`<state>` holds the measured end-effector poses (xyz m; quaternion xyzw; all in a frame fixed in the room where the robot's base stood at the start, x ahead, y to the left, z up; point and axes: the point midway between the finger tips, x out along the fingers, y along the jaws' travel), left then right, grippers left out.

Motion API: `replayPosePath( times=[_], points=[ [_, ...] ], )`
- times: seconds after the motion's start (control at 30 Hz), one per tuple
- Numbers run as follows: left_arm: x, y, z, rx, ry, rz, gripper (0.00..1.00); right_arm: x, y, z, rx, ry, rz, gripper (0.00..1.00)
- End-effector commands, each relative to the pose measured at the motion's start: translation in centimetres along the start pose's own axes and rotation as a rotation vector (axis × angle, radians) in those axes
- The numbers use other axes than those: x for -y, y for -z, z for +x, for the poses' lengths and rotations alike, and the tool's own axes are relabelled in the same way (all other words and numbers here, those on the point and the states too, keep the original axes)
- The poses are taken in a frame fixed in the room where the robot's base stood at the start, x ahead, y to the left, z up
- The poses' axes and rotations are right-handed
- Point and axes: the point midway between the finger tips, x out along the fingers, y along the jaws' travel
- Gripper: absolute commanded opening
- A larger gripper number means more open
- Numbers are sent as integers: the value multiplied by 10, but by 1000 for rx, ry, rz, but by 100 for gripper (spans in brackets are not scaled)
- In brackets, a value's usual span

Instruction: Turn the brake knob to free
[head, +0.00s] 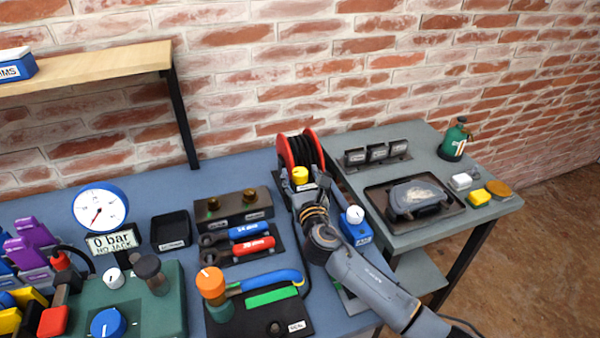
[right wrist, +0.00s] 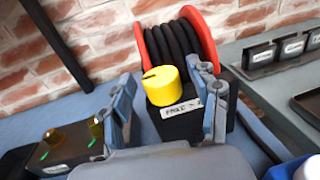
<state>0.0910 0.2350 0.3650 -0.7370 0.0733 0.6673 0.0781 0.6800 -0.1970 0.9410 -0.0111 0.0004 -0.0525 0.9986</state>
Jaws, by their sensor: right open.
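The yellow brake knob (head: 299,174) sits on a black block in front of the hose reel (head: 301,149) with red flanges. In the right wrist view the knob (right wrist: 163,86) has a dark mark on its top, toward the left. A white label (right wrist: 180,108) below it seems to read FREE, partly hidden by a finger. My right gripper (head: 302,190) is open. In the right wrist view its fingers (right wrist: 163,100) stand apart on either side of the knob, the right one close to it. I cannot tell whether either touches. My left gripper is not in view.
A brass-fitted block (head: 233,207) and wrenches on a dark tray lie left of my right arm. A blue box with a white knob (head: 355,224) stands close to its right. A grey side table (head: 400,240) holds a tray. A gauge (head: 100,208) stands at left.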

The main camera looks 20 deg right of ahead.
Motion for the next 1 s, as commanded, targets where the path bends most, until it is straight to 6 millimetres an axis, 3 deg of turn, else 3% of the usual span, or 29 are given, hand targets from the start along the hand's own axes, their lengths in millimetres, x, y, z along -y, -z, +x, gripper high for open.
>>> replayPosePath(
  times=[0.13,0.43,0.7,1.0],
  points=[
    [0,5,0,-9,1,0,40,0,0,10,0,1,1,61],
    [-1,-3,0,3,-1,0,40,0,0,12,0,0,1,61],
    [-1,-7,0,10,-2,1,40,0,0,12,0,0,0,6],
    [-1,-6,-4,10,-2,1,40,1,-1,12,2,-28,-2,6]
  ],
)
